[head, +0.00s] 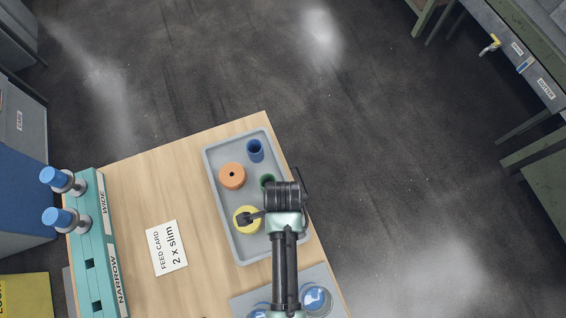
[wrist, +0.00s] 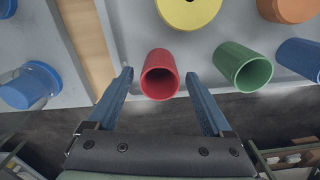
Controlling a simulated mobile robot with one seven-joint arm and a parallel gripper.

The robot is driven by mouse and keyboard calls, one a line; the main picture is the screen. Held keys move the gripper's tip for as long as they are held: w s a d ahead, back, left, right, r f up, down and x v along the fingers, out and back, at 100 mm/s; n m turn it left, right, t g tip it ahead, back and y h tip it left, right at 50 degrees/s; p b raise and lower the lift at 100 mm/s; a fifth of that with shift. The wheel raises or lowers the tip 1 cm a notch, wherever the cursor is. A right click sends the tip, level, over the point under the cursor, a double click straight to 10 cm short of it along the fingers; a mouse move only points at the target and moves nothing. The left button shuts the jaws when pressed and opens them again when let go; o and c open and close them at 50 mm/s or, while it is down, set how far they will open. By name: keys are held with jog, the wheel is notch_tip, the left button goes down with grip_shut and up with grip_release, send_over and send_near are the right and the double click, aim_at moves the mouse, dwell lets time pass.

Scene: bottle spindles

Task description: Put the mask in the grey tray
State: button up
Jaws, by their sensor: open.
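I see nothing that I can make out as a mask. The grey tray (head: 213,195) lies on the wooden table and holds a blue cup (head: 255,151), an orange cylinder (head: 232,175), a green cup (head: 266,181) and a yellow cylinder (head: 243,226). In the wrist view my gripper (wrist: 158,75) is open, its fingers on either side of a red cup (wrist: 160,80). The green cup (wrist: 245,66) is right of the fingers. In the head view my arm covers the red cup and part of the tray's right side.
A second grey surface (head: 243,302) with blue-and-white round items (head: 316,298) lies at the table's near edge. A teal rack (head: 92,235) with blue-topped bottles (head: 58,219) stands left. A feed card (head: 166,248) reads "2 x slim". Open floor lies right of the table.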

notch_tip(320, 180, up, 10)
jog(key=r, duration=0.1)
jog(key=w+r+n+t, duration=0.5)
jog(key=w+r+t, duration=0.4)
jog(key=w+r, duration=0.9)
jog(key=w+r+n+t, duration=0.2)
jog(key=w+r+t, duration=0.1)
jog(key=r, duration=0.5)
jog(key=w+r+n+t, duration=0.2)
jog(key=r+t, duration=0.1)
jog(key=r, duration=0.5)
notch_tip(320, 180, up, 17)
jog(key=s+n+t, duration=0.2)
jog(key=n+t, duration=0.1)
jog(key=t, duration=0.2)
jog(key=s+r+n+t, duration=0.2)
jog(key=s+r, duration=0.3)
jog(key=r, duration=0.3)
jog(key=s+r+n+t, duration=0.2)
jog(key=s+r+t, duration=0.3)
jog(key=r, duration=0.3)
jog(key=shift+s+a+r+n, duration=0.25)
jog(key=shift+a+r+n, duration=0.1)
jog(key=shift+a, duration=0.1)
